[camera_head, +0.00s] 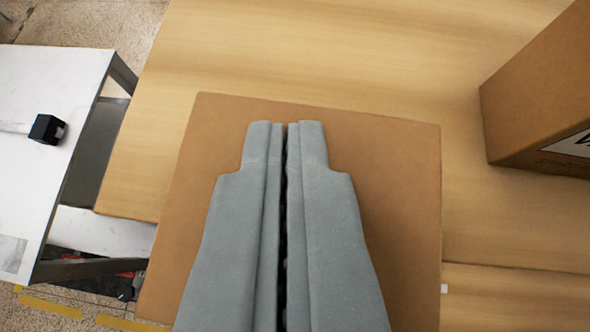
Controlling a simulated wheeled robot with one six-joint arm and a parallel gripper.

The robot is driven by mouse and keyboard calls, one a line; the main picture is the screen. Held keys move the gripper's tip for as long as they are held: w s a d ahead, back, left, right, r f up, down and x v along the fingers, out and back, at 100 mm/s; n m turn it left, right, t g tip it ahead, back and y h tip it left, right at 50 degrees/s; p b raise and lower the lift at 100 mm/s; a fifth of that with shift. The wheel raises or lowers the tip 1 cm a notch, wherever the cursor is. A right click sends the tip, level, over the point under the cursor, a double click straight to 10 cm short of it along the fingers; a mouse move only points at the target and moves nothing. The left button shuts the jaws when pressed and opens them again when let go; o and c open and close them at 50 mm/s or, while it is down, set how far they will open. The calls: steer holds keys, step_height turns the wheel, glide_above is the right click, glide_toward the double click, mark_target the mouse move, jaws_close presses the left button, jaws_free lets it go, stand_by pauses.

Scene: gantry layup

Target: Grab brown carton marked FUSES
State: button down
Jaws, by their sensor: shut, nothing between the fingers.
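A brown carton (395,170) is under my gripper on a wooden table, seen from above, with its plain top showing. No marking shows on this top, so I cannot tell whether it is the FUSES carton. A second brown carton (540,90) stands at the right edge, cut off by the frame. It has a white label with dark print, only partly in view and not readable as FUSES. My gripper (285,125) is shut and empty, its grey fingers together over the near carton's top. The fingers hide the middle of that carton. I cannot tell the gap between them.
The wooden table (330,50) is clear behind the near carton and between the two cartons. A white table (50,80) with a small black cube (47,129) stands at the left. A small white object (444,288) lies beside the near carton's right side.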

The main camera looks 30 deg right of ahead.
steer(key=shift+w+a+r, duration=0.1)
steer(key=shift+w+a, duration=0.1)
steer(key=shift+d+r, duration=0.1)
steer(key=shift+r, duration=0.05)
